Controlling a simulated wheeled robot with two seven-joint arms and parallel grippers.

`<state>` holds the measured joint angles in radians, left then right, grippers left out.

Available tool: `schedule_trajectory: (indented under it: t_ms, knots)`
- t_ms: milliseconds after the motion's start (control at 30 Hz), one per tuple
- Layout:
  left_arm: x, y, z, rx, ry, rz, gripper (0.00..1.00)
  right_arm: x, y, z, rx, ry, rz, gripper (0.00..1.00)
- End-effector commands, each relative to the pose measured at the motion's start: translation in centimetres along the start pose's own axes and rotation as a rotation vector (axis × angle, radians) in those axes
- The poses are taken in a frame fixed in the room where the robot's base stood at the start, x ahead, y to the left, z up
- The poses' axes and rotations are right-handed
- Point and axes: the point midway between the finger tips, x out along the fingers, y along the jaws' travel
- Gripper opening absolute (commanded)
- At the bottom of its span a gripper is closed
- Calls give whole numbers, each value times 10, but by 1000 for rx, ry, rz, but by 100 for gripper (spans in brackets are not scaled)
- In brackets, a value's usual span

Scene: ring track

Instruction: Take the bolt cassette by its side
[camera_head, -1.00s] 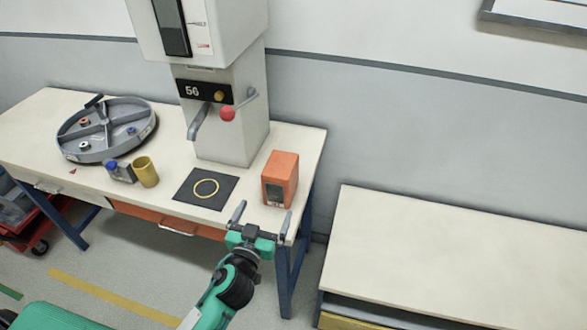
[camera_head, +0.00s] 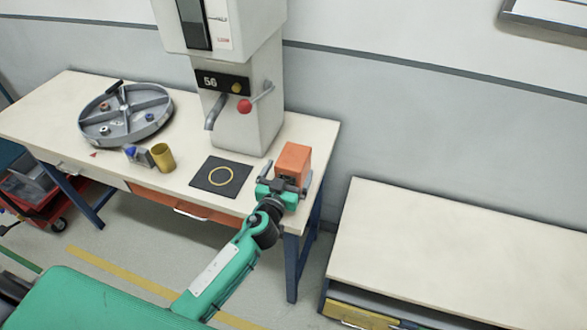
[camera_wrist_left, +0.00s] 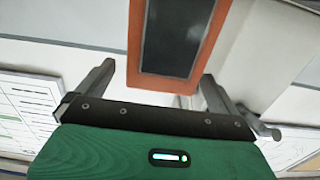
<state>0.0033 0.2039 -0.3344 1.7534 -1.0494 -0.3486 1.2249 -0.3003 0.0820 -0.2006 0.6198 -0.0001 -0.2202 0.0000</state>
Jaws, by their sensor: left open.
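The bolt cassette appears to be the orange box (camera_head: 294,158) with a dark front window, upright near the right end of the workbench. My left gripper (camera_head: 286,177) is open and empty, right in front of the box, and hides its lower front. In the left wrist view, the orange box (camera_wrist_left: 165,83) shows ahead in the gap between the two spread fingers of my left gripper (camera_wrist_left: 157,71). I cannot tell whether the fingers reach past its front face or touch it. My right gripper is not in view.
A white machine (camera_head: 241,125) stands behind on the workbench (camera_head: 192,142). A dark mat (camera_head: 204,181) with a yellow ring lies left of the box. A yellow cup (camera_head: 163,157) and a round grey tray (camera_head: 135,128) are farther left. A lower bench (camera_head: 450,240) at right has a clear top.

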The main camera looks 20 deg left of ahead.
Motion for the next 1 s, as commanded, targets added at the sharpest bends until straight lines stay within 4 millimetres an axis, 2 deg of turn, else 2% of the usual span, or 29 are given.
schedule_trajectory:
  t_ms: [33, 200, 533, 900, 1000]
  knots:
    - [8, -2, -3, 3, 0, -1, 98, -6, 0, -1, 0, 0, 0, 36]
    - [27, -2, 0, 1, 1, 1, 98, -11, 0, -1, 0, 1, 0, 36]
    - [32, -2, 1, 0, 0, 1, 98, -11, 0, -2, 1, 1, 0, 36]
    - [32, -2, 1, 0, 0, 0, 26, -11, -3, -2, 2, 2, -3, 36]
    - [32, -2, -1, 0, 4, 1, 26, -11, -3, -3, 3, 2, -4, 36]
